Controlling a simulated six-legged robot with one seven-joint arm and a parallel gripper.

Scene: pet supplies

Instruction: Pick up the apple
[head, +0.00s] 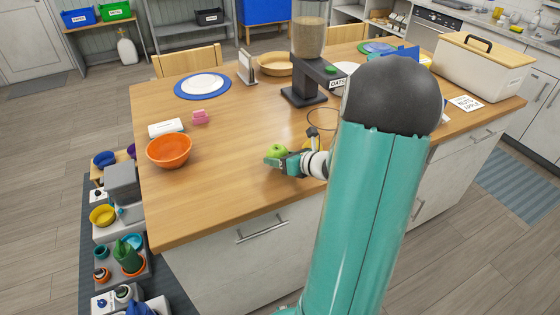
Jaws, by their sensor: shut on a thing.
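A small green apple (277,149) is at my gripper (276,158), over the near part of the wooden table (230,190). My gripper is shut on the apple, with the fruit showing above the teal fingers. Its lower side is hidden by the fingers. I cannot tell whether the apple still touches the table. My teal arm hides the table's right-hand middle and part of a yellow thing (307,144) behind the wrist.
An orange bowl (169,151), a pink item (200,117) and a white labelled block (166,127) stand at left. A dark oats dispenser (306,85) stands behind the gripper. A lidded bin (482,68) is at back right. The table's front left is clear.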

